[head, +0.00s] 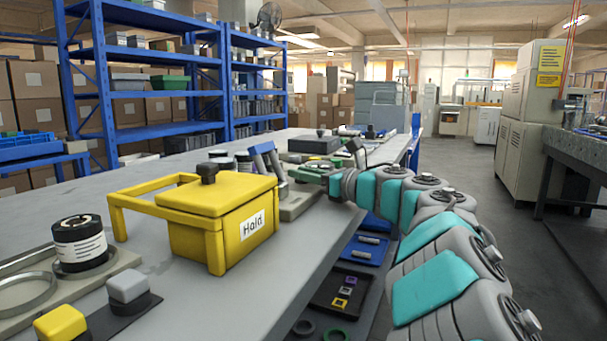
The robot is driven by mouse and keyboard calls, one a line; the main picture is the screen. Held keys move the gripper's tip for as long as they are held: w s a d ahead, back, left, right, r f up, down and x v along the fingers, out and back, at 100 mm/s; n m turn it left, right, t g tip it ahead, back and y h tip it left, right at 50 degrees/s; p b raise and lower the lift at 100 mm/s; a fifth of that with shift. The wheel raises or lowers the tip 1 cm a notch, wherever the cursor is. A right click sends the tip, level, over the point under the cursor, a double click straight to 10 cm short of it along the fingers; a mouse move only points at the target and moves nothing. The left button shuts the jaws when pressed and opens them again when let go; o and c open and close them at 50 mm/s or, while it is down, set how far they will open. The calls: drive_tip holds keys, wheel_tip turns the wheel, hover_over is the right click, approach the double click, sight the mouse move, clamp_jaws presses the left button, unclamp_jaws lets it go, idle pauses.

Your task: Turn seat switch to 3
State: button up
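I cannot pick out a switch marked "seat" or any numbered positions. A grey device (298,201) with slanted blue-grey uprights stands on the bench, just behind and right of the yellow box; its controls are too small to read. My teal-and-grey arm reaches in from the lower right. Its end, my gripper (312,173), is over the bench beside this device. Its fingers are small and blend with the things around them, so I cannot tell whether they are open, shut or touching anything.
A yellow lidded box (220,215) labelled "Hald", with a yellow frame, stands on the bench (225,300). A black-and-white roll (80,242) and a grey block (128,287) are at left front. Blue trays (366,250) sit below the bench's right edge. The right aisle is open.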

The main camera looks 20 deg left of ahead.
clamp_jaws()
drive_tip(key=shift+g, duration=0.3)
drive_tip(key=shift+w+d+n, duration=0.1)
drive_tip(key=shift+n, duration=0.2)
drive_tip(key=shift+n+g+y, duration=0.5)
drive_tip(key=shift+n+g, duration=0.3)
drive_tip(key=shift+g, duration=0.6)
drive_tip(key=shift+n+g+p, duration=0.6)
drive_tip(key=shift+g+p, duration=0.05)
drive_tip(key=shift+g, duration=0.45)
drive_tip(key=shift+o, duration=1.9)
unclamp_jaws()
